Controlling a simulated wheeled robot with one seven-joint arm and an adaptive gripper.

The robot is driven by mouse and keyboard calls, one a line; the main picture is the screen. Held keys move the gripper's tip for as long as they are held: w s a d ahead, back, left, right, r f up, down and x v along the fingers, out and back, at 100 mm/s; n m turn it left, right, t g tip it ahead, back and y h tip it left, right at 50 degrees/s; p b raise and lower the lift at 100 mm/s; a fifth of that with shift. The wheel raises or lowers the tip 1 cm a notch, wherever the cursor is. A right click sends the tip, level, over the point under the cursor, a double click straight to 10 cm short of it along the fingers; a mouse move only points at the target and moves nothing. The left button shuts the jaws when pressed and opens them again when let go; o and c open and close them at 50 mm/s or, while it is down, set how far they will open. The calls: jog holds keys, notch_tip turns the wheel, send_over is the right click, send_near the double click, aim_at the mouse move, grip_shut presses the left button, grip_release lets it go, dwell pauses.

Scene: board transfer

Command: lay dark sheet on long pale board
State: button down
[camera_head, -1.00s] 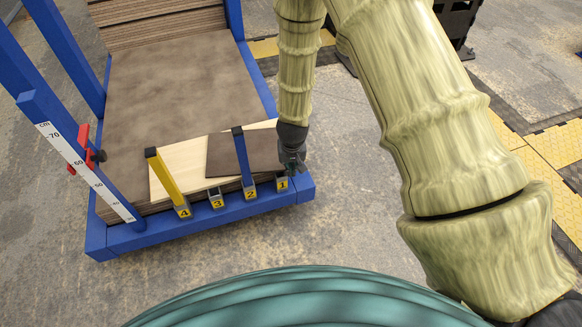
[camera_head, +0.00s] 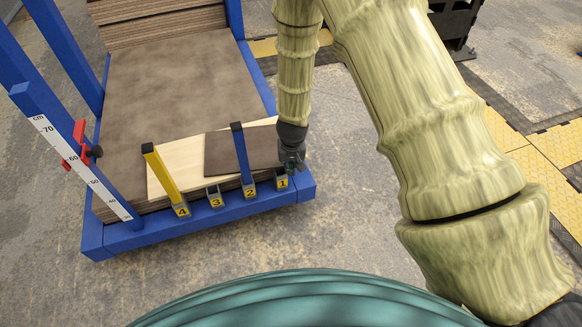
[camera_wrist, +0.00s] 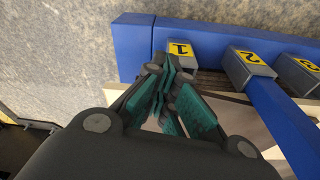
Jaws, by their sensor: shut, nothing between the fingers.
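The dark sheet (camera_head: 222,154) lies on the long pale board (camera_head: 175,164), over the right part of it. A strip of pale board shows beyond the sheet and a larger area shows to its left. The board rests on a stack of brown sheets in the blue rack. My gripper (camera_head: 291,168) is shut and empty at the right end of the board, by the socket marked 1. In the wrist view the closed green-padded fingers (camera_wrist: 168,100) point toward the rack's blue front rail. My gripper hides part of the board's right end.
The rack's blue front rail (camera_head: 160,230) carries numbered sockets. A blue post (camera_head: 242,152) stands in socket 2 and a yellow post (camera_head: 164,178) in socket 4. A measuring post (camera_head: 80,165) with a red clamp (camera_head: 77,150) stands at the left. The floor in front is clear.

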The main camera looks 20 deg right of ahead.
jog(key=shift+w+d+f+p, duration=0.15)
jog(key=shift+w+p, duration=0.25)
jog(key=shift+w, duration=0.5)
jog(key=shift+w+d+r+p, duration=0.1)
jog(key=shift+w+d+p, duration=0.2)
jog(key=shift+w, duration=0.65)
jog(key=shift+w+d+f+p, duration=0.1)
jog(key=shift+w+p, duration=0.35)
jog(key=shift+w, duration=0.45)
jog(key=shift+s, duration=0.15)
jog(key=shift+s+a+p, duration=0.2)
jog(key=shift+s+p, duration=0.35)
jog(key=shift+s, duration=0.45)
notch_tip(320, 180, up, 7)
jog(key=p, duration=0.6)
